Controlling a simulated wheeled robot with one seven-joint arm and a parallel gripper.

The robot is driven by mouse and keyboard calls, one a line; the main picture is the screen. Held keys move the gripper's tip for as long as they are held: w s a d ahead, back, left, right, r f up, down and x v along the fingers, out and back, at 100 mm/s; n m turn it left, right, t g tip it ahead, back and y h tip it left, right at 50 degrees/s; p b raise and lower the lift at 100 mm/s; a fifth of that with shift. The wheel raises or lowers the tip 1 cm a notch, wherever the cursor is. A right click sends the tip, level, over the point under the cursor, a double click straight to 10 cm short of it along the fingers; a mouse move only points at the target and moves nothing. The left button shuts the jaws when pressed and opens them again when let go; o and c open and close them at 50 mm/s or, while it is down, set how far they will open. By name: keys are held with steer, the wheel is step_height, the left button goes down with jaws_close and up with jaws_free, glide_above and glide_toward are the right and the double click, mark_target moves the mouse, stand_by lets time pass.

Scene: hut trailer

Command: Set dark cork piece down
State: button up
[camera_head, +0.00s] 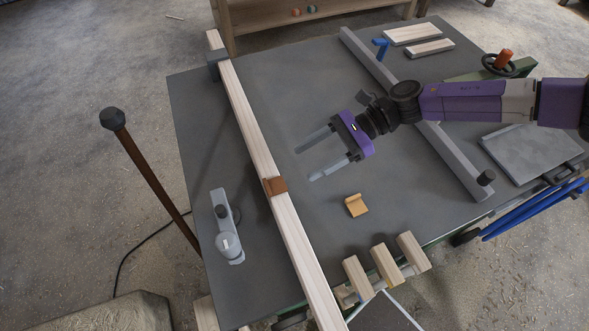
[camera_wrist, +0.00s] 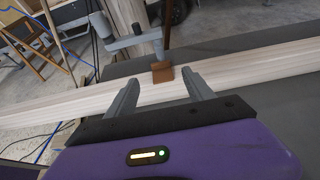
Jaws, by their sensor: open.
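The dark cork piece (camera_head: 274,186) is a small brown block sitting on the long pale wooden beam (camera_head: 258,138), about midway along it. In the wrist view the dark cork piece (camera_wrist: 162,72) rests at the beam, ahead of and between my fingertips, apart from them. My gripper (camera_head: 309,162) is purple with two grey fingers. It is open and empty, to the right of the beam over the grey table. In the wrist view my gripper (camera_wrist: 165,92) points toward the beam, its fingers wide apart.
A lighter cork piece (camera_head: 356,205) lies on the grey table (camera_head: 275,90) right of the beam. A grey clamp tool (camera_head: 226,230) stands left of the beam. Several wooden blocks (camera_head: 385,264) are at the front edge. A grey bar (camera_head: 372,65) crosses behind my gripper.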

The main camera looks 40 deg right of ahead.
steer(key=shift+s+d+r, duration=0.2)
steer(key=shift+s+d, duration=0.05)
steer(key=shift+d, duration=0.25)
steer(key=s+d+f+m+t+h, duration=0.1)
steer(key=s+f+m+t+h, duration=0.15)
steer(key=s+m, duration=0.75)
steer(key=s+f+m+t+h, duration=0.1)
steer(key=s+m+t, duration=0.3)
steer(key=s+m, duration=0.55)
steer(key=s+a+r+m+t+h, duration=0.1)
steer(key=s+a+m+t+h, duration=0.3)
steer(key=m, duration=0.8)
steer(key=a+r+m+h, duration=0.5)
steer(key=a+r+m, duration=0.2)
steer(key=m, duration=1.2)
steer(key=shift+s+a, duration=0.35)
steer(key=shift+s, duration=0.1)
steer(key=shift+r, duration=0.1)
steer(key=shift+c, duration=0.4)
